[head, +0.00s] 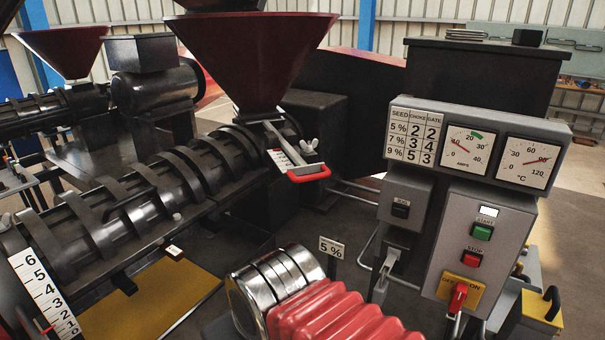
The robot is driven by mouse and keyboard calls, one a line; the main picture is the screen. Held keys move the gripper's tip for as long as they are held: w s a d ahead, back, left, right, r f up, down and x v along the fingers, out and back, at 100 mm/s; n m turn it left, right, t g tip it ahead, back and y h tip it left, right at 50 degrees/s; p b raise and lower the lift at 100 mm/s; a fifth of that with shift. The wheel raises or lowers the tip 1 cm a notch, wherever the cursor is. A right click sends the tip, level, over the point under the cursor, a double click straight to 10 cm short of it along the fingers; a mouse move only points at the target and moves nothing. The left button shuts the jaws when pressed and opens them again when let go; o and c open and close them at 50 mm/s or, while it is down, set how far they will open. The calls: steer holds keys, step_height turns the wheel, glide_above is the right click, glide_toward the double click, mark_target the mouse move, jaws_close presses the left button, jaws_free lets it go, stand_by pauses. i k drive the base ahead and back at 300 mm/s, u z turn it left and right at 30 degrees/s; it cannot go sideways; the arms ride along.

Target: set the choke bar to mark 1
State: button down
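A white scale plate (47,290), numbered from 6 at the top down to 0, stands at the lower left by the end of the press barrel (105,215). A small red piece (46,329) shows beside the low numbers of this plate, cut close by the picture's bottom edge. It may belong to the choke bar, but the bar itself is not clear, and I cannot tell which mark it is at. My gripper is not in view.
A lever with a red handle (310,174) sticks out below the red hopper (248,55). A control panel (478,255) with start and stop buttons and a red switch stands at right, under two dials. A "5 %" card (331,247) stands in the middle. A yellow plate (150,297) lies below the barrel.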

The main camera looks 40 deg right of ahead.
mark_target(18, 309)
steer(key=u, duration=0.25)
steer(key=k, duration=0.6)
steer(key=u, duration=0.5)
steer(key=k, duration=0.7)
steer(key=u, duration=0.5)
steer(key=i, duration=1.25)
steer(key=z, duration=0.6)
